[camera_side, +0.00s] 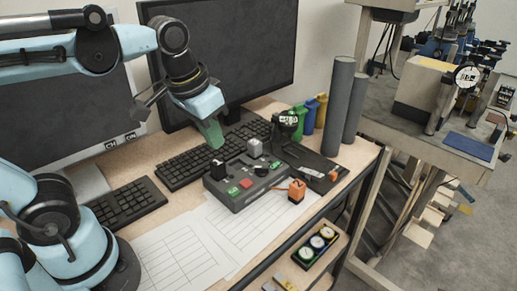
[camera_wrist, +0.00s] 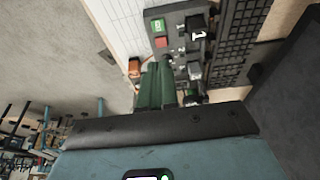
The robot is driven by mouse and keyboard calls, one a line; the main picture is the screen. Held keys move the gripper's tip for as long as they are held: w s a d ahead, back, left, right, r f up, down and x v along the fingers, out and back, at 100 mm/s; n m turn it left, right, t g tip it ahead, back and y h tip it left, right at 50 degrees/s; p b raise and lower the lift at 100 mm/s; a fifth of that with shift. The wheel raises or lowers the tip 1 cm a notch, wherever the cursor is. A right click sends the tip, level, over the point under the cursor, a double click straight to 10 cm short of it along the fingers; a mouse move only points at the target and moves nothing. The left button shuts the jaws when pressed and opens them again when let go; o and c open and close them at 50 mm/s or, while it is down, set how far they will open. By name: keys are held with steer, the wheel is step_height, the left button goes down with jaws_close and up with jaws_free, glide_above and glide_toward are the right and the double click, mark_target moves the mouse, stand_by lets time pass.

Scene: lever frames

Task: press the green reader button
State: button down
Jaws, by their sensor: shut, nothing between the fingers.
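A dark control box (camera_side: 232,200) lies on the desk. It has a green button (camera_side: 233,191) at its front left corner, with a red button (camera_side: 246,183) beside it. In the wrist view the green button (camera_wrist: 158,25) is near the top, beyond the red button (camera_wrist: 162,42). A smaller green spot (camera_side: 275,165) shows near the box's back right; I cannot tell which part is the reader. My gripper (camera_side: 214,145) has green fingers, shut and empty, pointing down above the back of the box, apart from the green button. The fingers also show in the wrist view (camera_wrist: 158,70).
Black and grey switches (camera_side: 254,147) stand up from the box. An orange block (camera_side: 296,191) sits at its right. Keyboards (camera_side: 128,203) and monitors stand left and behind; grey cylinders (camera_side: 338,105) stand at the back right. Paper sheets (camera_side: 185,255) lie in front.

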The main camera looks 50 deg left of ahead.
steer(key=shift+f, duration=0.1)
glide_above(233, 190)
steer(key=f, duration=0.7)
steer(key=s+f, duration=0.1)
steer(key=f, duration=0.3)
steer(key=shift+f, duration=1.25)
steer(key=shift+x, duration=0.8)
steer(key=shift+s, duration=0.1)
steer(key=v, duration=0.8)
steer(key=shift+r, duration=0.3)
